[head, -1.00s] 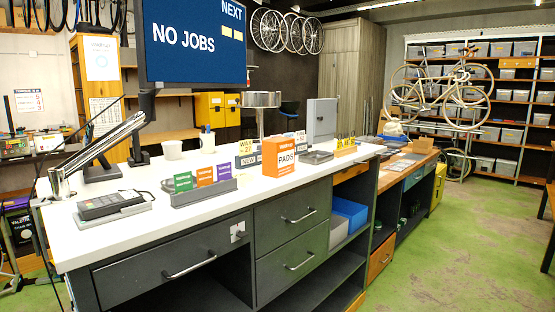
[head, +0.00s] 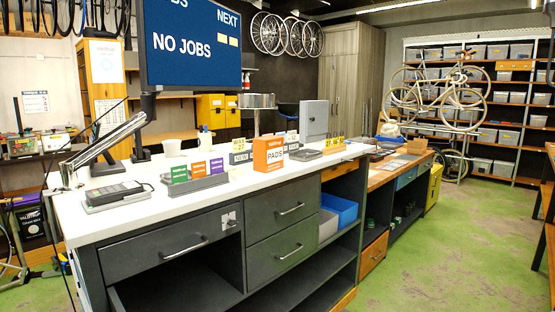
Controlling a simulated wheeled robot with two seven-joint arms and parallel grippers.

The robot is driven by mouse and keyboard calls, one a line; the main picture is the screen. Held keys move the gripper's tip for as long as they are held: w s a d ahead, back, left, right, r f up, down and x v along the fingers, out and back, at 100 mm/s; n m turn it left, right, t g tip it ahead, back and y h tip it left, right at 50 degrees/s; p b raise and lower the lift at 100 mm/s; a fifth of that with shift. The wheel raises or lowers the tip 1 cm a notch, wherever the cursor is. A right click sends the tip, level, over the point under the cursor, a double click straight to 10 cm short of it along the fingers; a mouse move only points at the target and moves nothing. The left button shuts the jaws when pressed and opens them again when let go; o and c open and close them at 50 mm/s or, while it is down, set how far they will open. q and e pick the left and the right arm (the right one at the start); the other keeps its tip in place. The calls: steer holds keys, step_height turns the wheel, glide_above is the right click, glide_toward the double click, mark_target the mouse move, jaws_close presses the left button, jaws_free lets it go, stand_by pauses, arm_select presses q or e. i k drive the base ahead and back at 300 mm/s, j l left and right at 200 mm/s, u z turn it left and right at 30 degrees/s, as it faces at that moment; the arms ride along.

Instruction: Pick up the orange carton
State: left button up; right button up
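Nothing touches the carton from my side. Neither of my grippers is in the head view.
A screen (head: 193,45) reading "NO JOBS" hangs above. Small number signs (head: 239,151) stand behind the carton. Green floor (head: 450,235) is open at right.

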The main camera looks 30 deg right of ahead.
mark_target(268, 151)
steer(key=k+z, duration=0.1)
steer(key=z, duration=0.25)
steer(key=k+l+z, duration=0.1)
steer(key=z, duration=0.6)
steer(key=k+l, duration=0.05)
steer(key=l, duration=0.05)
